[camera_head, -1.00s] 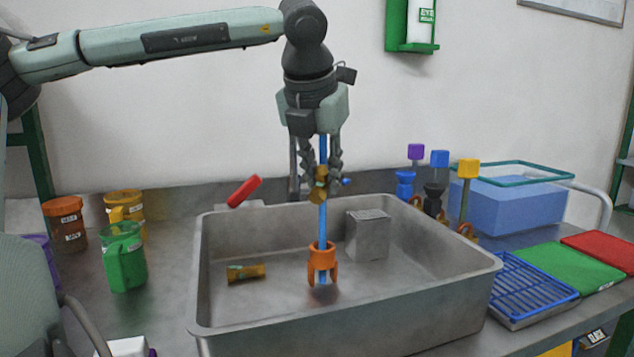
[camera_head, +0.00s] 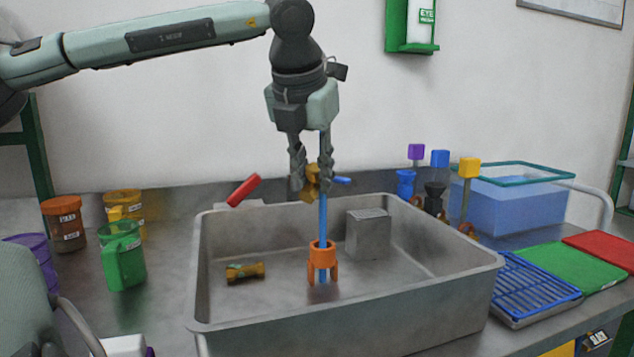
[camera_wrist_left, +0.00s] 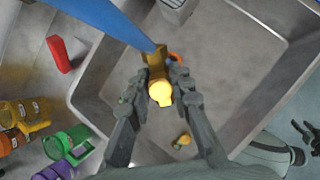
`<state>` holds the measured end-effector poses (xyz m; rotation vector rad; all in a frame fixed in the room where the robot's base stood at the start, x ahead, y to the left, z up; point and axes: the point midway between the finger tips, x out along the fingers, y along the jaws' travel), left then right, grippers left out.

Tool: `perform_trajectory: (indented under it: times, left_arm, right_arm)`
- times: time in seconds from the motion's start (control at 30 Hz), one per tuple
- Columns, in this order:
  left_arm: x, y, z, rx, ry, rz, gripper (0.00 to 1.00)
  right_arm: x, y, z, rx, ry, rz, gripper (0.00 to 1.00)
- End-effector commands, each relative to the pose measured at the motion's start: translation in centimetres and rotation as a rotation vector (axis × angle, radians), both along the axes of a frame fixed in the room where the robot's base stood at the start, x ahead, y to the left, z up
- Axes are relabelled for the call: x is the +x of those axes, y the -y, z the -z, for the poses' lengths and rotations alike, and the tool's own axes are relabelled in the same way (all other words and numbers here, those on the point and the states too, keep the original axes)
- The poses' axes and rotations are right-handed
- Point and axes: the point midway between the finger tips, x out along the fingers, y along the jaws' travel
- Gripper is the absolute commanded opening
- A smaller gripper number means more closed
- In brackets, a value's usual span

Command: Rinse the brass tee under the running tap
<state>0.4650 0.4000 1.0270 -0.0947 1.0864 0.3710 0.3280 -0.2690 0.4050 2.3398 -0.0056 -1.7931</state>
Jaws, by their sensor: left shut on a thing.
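My left gripper (camera_head: 311,180) is shut on the brass tee (camera_head: 308,187) and holds it above the sink. The tee also shows between the fingertips in the left wrist view (camera_wrist_left: 155,62), with a bright yellow end towards the camera. The blue water stream (camera_head: 323,215) runs straight down. It passes across the tee's right side in the head view and meets the tee in the wrist view. The fingers partly hide the tee. Dark fingers that look like my right gripper (camera_wrist_left: 306,137) show at the wrist view's right edge; their state is unclear.
The steel sink (camera_head: 340,325) holds an orange legged ring (camera_head: 322,258) around the stream, another brass fitting (camera_head: 245,272) and a grey box (camera_head: 368,236). A red lever (camera_head: 243,190) and blue lever (camera_head: 342,180) are behind. A green jug (camera_head: 123,258) stands left, a blue rack (camera_head: 535,288) right.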

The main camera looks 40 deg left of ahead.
Motion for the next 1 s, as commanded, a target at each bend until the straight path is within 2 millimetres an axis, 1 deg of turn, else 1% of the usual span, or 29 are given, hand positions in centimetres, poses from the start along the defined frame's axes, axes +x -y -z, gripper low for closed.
perform_trajectory:
  times: [0.03, 0.1, 0.7, 0.83, 1.0]
  left_arm:
    - [-0.4, 0.2, 0.2, 0.001, 0.003, 0.000, 0.00]
    - [-0.8, 0.5, 0.1, 0.000, 0.004, 0.000, 0.00]
    - [-5.0, 3.0, 0.1, 0.002, 0.003, 0.001, 0.00]
    - [-5.7, 3.4, 0.1, 0.001, 0.003, -0.001, 0.00]
    - [-6.0, 3.6, 0.0, 0.001, 0.001, -0.001, 0.00]
  right_arm:
    - [0.0, 0.0, 0.5, 0.000, 0.000, 0.000, 0.41]
    - [0.0, 0.0, 0.7, 0.000, 0.000, 0.000, 0.41]
    - [0.0, 0.0, 2.6, 0.000, 0.000, 0.000, 0.41]
    - [0.0, 0.0, 2.8, 0.000, 0.000, 0.000, 0.41]
    - [0.0, 0.0, 2.8, 0.000, 0.000, 0.000, 0.41]
